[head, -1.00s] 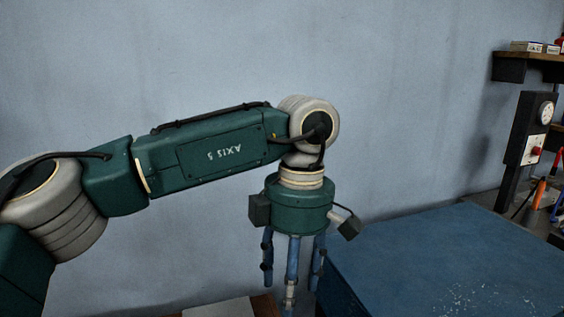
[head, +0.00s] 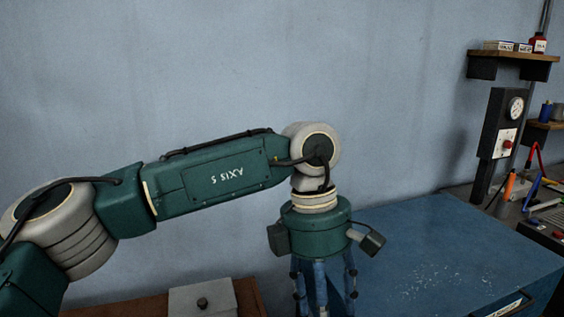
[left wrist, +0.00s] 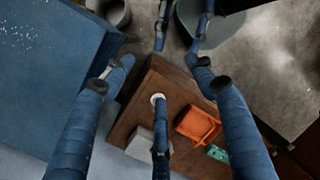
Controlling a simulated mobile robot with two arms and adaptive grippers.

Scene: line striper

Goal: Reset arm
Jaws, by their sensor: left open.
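My left arm, dark green with grey joints and "AXIS 5" lettering, comes in from the left in the head view. Its left gripper (head: 324,285) hangs downward with slim blue fingers, beside the left end of the blue bench; the fingertips are cut off at the frame's bottom. In the left wrist view the gripper (left wrist: 160,82) is open, its fingers spread with nothing between them, above a brown wooden table (left wrist: 128,112). My right gripper is not in view.
The table holds a grey box (head: 203,299), an orange tray (left wrist: 198,126) and a small teal item (left wrist: 217,153). The blue bench (head: 420,240) has white specks and is mostly clear. A wall shelf (head: 512,66), a dark panel (head: 503,125) and tools stand at right.

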